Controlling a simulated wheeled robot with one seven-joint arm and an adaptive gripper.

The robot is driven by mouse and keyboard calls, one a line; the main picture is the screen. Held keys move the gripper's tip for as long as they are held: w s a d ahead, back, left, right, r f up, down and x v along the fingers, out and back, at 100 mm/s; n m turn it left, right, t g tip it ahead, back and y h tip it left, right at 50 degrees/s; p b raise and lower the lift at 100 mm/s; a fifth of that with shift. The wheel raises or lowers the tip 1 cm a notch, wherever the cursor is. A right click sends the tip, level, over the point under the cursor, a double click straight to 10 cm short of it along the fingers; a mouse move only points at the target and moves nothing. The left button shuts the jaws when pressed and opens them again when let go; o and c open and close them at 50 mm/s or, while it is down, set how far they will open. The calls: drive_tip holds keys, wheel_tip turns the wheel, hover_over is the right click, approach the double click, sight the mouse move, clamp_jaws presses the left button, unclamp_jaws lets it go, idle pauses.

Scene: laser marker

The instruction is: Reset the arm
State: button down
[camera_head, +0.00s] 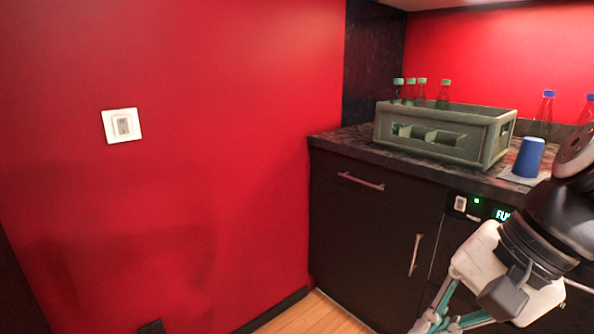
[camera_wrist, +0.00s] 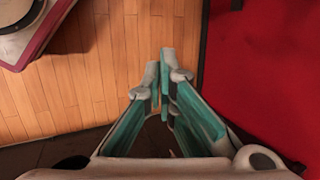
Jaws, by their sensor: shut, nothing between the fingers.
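My gripper (camera_wrist: 161,88) is shut and empty in the wrist view, its teal and white fingers close together over the wooden floor. In the head view my gripper (camera_head: 436,324) shows at the lower right, tilted downward in front of the dark cabinet. Its fingertips are partly cut off by the bottom edge of the picture. It touches nothing that I can see.
A green crate (camera_head: 480,145) stands on the dark counter (camera_head: 360,144), with several bottles behind it. A blue cup (camera_head: 528,158) stands right of the crate near my arm. A white wall switch (camera_head: 122,125) is on the red wall. Wooden floor (camera_head: 312,315) lies below.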

drive_tip(key=s+d+f+n+g+h, duration=0.1)
drive_tip(key=s+d+n+h, duration=0.15)
drive_tip(key=s+n, duration=0.35)
drive_tip(key=s+d+f+n+h, duration=0.1)
drive_tip(key=s+n+h, duration=0.25)
drive_tip(key=s, duration=0.35)
wheel_tip(320, 180, up, 26)
drive_tip(key=t+y+p, duration=0.1)
drive_tip(key=t+p, duration=0.2)
drive_tip(key=p, duration=2.1)
drive_tip(key=shift+r+p, duration=0.2)
drive_tip(key=shift+p, duration=0.1)
drive_tip(key=shift+w+a, duration=0.1)
